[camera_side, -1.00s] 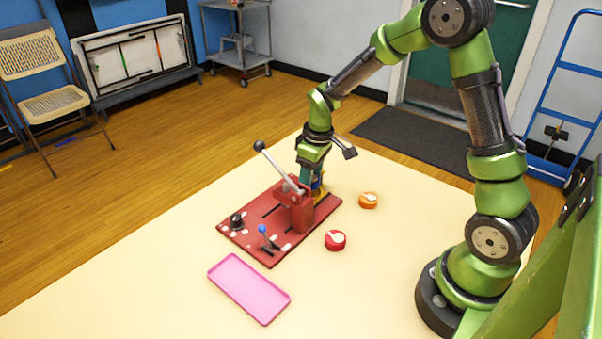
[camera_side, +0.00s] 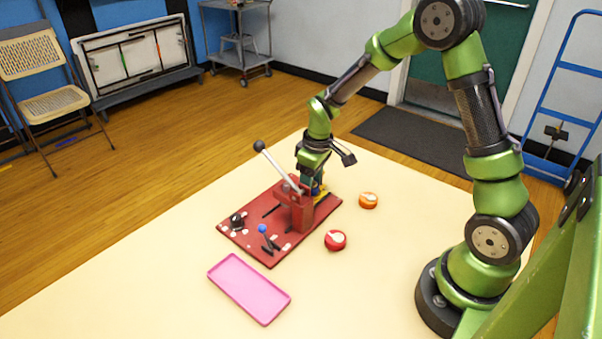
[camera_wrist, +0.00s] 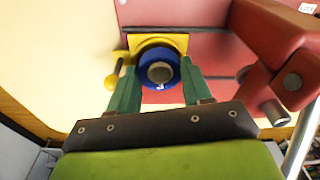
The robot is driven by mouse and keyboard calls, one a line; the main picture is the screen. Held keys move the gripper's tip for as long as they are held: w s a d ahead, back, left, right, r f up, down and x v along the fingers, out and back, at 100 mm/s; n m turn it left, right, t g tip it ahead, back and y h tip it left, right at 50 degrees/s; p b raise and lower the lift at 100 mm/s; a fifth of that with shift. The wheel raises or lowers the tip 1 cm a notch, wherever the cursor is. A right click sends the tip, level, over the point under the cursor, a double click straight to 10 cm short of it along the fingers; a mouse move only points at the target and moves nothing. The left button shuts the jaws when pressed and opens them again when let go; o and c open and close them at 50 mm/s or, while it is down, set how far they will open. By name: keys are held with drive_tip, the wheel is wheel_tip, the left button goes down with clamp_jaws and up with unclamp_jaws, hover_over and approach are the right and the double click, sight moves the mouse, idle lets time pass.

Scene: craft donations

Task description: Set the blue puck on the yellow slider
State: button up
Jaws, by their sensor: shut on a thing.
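The blue puck (camera_wrist: 144,59) is round with a grey knob on top. My gripper (camera_wrist: 158,68) is shut on it, with one green finger on each side. The yellow slider (camera_wrist: 176,41) is a flat square plate with a knob at its left, directly beneath the puck in the wrist view. In the side view the blue puck (camera_side: 316,190) is at the yellow slider (camera_side: 322,195), under my gripper (camera_side: 311,185) and partly hidden behind the red press. I cannot tell whether the puck touches the plate.
The red press (camera_side: 301,213) with its long lever (camera_side: 278,168) stands close beside my gripper on a red base (camera_side: 240,242). A red puck (camera_side: 335,241) and an orange puck (camera_side: 368,201) lie to the right. A pink tray (camera_side: 248,289) lies in front, with clear table around it.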

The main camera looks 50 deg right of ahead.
sight(316, 185)
drive_tip(key=shift+d+f, duration=0.1)
drive_tip(key=shift+f, duration=0.2)
drive_tip(key=shift+r, duration=0.2)
idle(0.3)
drive_tip(key=shift+r, duration=0.65)
drive_tip(key=shift+f, duration=0.45)
idle(0.6)
drive_tip(key=o, duration=0.8)
drive_tip(key=shift+c, duration=0.2)
wheel_tip(316, 185, up, 11)
drive_tip(key=s, duration=0.1)
drive_tip(key=shift+s+d, duration=0.15)
idle(0.5)
